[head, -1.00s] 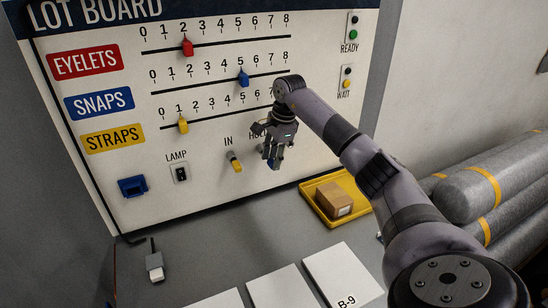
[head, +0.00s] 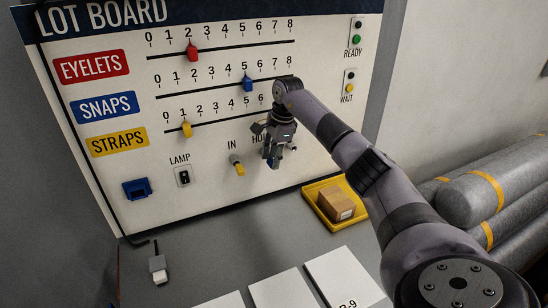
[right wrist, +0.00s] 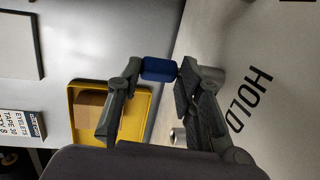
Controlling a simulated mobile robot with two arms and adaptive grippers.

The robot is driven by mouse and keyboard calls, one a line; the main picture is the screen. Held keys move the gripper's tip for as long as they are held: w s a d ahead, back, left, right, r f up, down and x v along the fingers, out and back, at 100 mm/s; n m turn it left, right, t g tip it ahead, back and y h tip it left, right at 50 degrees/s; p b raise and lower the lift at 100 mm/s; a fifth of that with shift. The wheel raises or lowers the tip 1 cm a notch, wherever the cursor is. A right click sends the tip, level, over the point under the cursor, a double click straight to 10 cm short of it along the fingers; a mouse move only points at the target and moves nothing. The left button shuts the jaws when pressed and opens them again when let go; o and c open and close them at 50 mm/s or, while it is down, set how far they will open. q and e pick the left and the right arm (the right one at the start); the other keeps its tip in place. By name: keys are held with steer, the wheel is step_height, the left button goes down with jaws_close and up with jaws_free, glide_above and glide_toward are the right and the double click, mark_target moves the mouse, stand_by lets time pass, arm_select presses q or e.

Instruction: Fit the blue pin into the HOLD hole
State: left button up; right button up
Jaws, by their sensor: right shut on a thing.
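The blue pin (right wrist: 159,69) is between the fingertips of my right gripper (right wrist: 155,72), which is shut on it. In the head view my right gripper (head: 272,156) is in front of the board, just below the partly covered HOLD label (head: 258,139). The HOLD label (right wrist: 250,101) is readable in the right wrist view. A grey metal cylinder (right wrist: 214,74) shows behind one finger, between the pin and the board. The HOLD hole is hidden, and I cannot tell whether the pin is in it. My left gripper is not in view.
A yellow pin (head: 239,168) sits under the IN label, left of my gripper. A yellow tray (head: 323,216) with a cardboard box (head: 337,204) is on the bench to the right. White sheets (head: 283,291) lie in front. Grey rolls (head: 470,200) are at the far right.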

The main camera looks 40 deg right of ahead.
steer(key=shift+w+d, duration=0.15)
steer(key=shift+w, duration=0.4)
steer(key=shift+w+d+r, duration=0.15)
steer(key=shift+w+r, duration=0.25)
steer(key=shift+r, duration=0.25)
stand_by(3.5)
stand_by(0.4)
steer(key=o, duration=1.3)
steer(key=shift+w+f, duration=0.15)
steer(key=shift+f, duration=0.05)
steer(key=shift+w+f, duration=0.2)
steer(key=shift+f, duration=0.15)
steer(key=shift+s, duration=0.2)
